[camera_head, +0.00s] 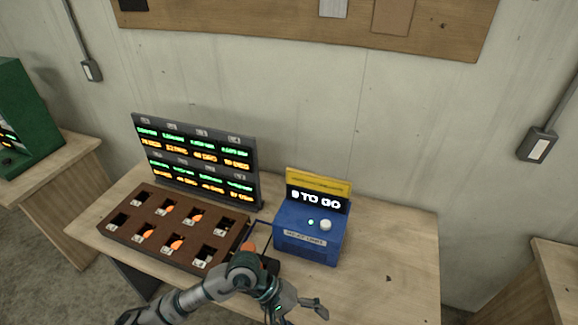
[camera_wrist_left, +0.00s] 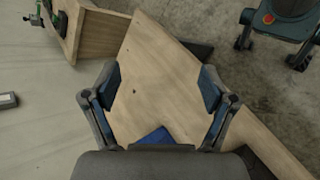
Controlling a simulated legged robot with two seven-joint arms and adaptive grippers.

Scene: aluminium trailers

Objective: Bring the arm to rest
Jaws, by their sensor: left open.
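My left arm (camera_head: 190,300) comes in from the bottom left and reaches over the front of the wooden table (camera_head: 395,260). My left gripper (camera_head: 300,311) is open and empty in front of the blue box (camera_head: 310,240). In the left wrist view its two fingers (camera_wrist_left: 160,82) are spread apart above the bare tabletop (camera_wrist_left: 150,95), with nothing between them. A corner of the blue box (camera_wrist_left: 155,137) shows low between the fingers. My right gripper is not in view.
A brown tray (camera_head: 150,238) with several square compartments, some holding orange pieces, stands left of the blue box. A dark display panel (camera_head: 195,160) stands behind it. The table's right side is clear. A green machine (camera_head: 28,120) stands on another table.

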